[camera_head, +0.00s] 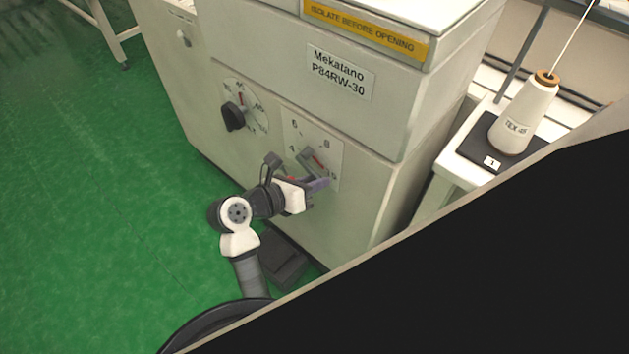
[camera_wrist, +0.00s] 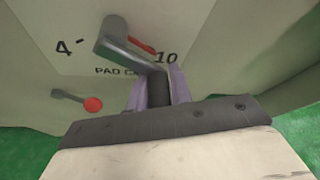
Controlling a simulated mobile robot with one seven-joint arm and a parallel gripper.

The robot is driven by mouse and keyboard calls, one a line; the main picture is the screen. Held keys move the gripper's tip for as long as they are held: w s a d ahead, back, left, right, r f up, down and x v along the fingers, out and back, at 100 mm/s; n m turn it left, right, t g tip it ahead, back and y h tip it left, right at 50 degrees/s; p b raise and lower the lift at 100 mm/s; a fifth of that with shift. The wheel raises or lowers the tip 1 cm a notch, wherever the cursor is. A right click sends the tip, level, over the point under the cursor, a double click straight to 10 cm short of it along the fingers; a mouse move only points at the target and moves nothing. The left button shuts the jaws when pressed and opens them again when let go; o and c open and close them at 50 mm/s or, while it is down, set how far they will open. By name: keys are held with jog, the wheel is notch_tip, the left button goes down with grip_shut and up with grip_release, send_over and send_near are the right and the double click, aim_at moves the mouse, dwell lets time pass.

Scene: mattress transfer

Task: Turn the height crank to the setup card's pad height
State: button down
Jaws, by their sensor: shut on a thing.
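The height crank (camera_wrist: 125,45) is a grey arm with a handle on the machine's front plate. In the head view the crank (camera_head: 309,158) sits on a pale dial plate (camera_head: 328,148) with numbers such as 4, 6 and 8. A red pointer (camera_wrist: 142,46) shows beside the crank arm, and "4", "10" and part of "PAD" are readable in the wrist view. My gripper (camera_wrist: 158,90) is shut on the crank's dark handle, with a purple finger on each side. It also shows in the head view (camera_head: 318,185). I cannot make out a setup card.
A black knob (camera_head: 233,117) on another dial is left of the crank. A small red-tipped lever (camera_wrist: 78,101) is below the plate. A thread cone (camera_head: 525,115) stands at right. Green floor is open at left; a black surface covers the lower right.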

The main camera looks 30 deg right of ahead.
jog(key=c, duration=1.3)
grip_release()
jog(key=shift+w+f, duration=0.1)
jog(key=v, duration=1.4)
jog(key=shift+d, duration=0.1)
